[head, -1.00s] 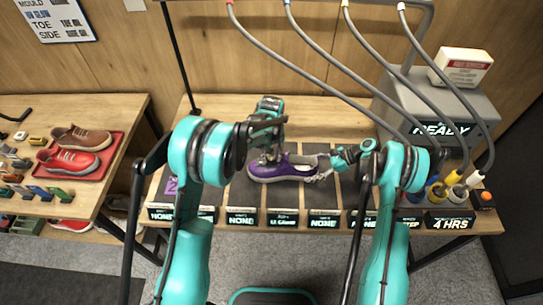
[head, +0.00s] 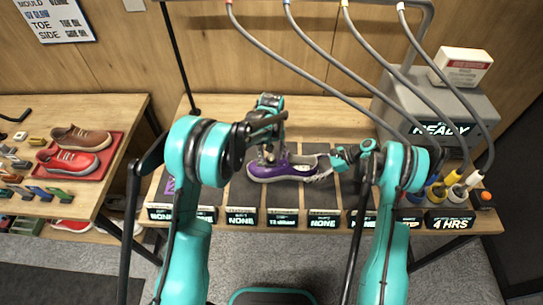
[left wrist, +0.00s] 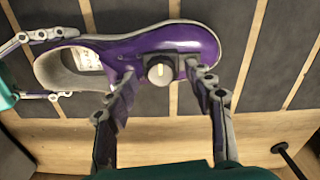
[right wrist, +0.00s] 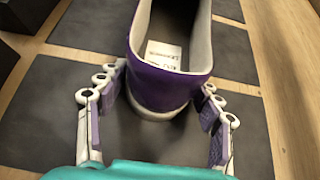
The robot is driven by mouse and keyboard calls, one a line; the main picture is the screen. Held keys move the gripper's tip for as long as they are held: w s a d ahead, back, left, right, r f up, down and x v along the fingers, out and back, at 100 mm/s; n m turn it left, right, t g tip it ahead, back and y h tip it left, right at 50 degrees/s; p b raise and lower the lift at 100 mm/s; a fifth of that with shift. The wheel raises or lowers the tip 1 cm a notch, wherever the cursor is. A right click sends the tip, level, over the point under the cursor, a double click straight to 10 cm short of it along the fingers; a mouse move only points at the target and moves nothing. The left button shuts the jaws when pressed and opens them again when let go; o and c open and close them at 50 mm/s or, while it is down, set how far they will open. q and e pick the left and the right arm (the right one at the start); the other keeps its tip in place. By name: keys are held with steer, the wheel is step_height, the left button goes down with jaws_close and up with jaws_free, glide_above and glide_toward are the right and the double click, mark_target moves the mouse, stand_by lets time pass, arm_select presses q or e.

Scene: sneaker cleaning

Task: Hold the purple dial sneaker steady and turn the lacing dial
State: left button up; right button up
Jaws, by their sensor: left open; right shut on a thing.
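The purple sneaker (head: 296,172) lies on a dark mat in the middle of the table, toe to the left and heel to the right in the head view. Its pale lacing dial (left wrist: 160,70) sits on top of the shoe in the left wrist view. My left gripper (head: 267,157) is above the shoe, its open fingers on either side of the dial; contact with it is unclear. My right gripper (head: 327,166) is shut on the heel end of the sneaker. In the right wrist view its fingers flank the purple heel (right wrist: 160,88).
A grey box labelled READY (head: 465,105) stands at the table's right end, with hoses overhead. Label plates (head: 240,216) line the front edge. A red tray (head: 101,163) with two shoes is on the left table.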

mark_target(271, 158)
arm_select(q)
step_height(271, 158, up, 7)
steer(key=shift+f, duration=0.15)
stand_by(0.4)
arm_select(e)
steer(key=o, duration=1.5)
steer(key=shift+c, duration=0.2)
steer(key=v, duration=1.2)
